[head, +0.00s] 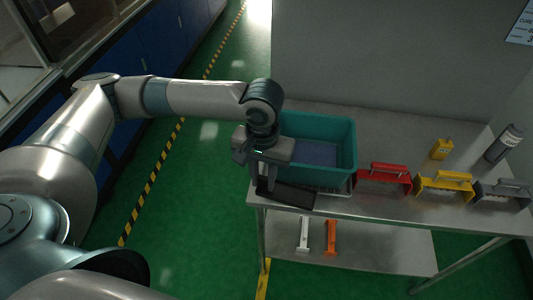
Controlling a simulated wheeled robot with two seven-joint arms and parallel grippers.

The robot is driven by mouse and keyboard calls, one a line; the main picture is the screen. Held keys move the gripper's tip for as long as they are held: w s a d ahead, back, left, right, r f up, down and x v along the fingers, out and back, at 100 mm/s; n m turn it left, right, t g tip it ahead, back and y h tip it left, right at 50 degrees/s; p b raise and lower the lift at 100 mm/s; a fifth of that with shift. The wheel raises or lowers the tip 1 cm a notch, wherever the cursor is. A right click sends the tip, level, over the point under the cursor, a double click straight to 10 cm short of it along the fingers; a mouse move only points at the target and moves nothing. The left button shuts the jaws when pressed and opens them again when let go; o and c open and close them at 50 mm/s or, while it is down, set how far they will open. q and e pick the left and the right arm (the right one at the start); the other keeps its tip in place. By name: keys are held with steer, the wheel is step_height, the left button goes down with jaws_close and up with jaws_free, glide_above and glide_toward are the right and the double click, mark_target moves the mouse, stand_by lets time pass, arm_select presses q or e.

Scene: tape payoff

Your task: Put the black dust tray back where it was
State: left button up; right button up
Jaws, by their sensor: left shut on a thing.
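The black dust tray (288,195) is a flat dark piece at the left front corner of the steel table, in front of the teal bin. My left gripper (263,184) points down at the tray's left end and is shut on it. The fingertips are partly lost against the dark tray. I cannot tell whether the tray touches the table top or is held just above it. My right gripper is not in view.
The teal bin (335,135) stands right behind the tray, close to my left wrist. Red (383,178), yellow (443,187) and grey (500,193) handled pieces line the table (400,130) to the right. A small yellow block (441,149) and a dark cylinder (503,144) stand behind them.

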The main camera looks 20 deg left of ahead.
arm_select(q)
steer(key=s+f+b, duration=0.2)
steer(key=f+b, duration=0.1)
steer(key=f, duration=0.4)
steer(key=s+f+m+b, duration=0.1)
steer(key=s+f+b, duration=0.1)
steer(key=f, duration=0.5)
steer(key=shift+a+b, duration=0.15)
steer(key=shift+b, duration=0.35)
steer(key=shift+s+a, duration=0.1)
steer(key=shift+s, duration=0.05)
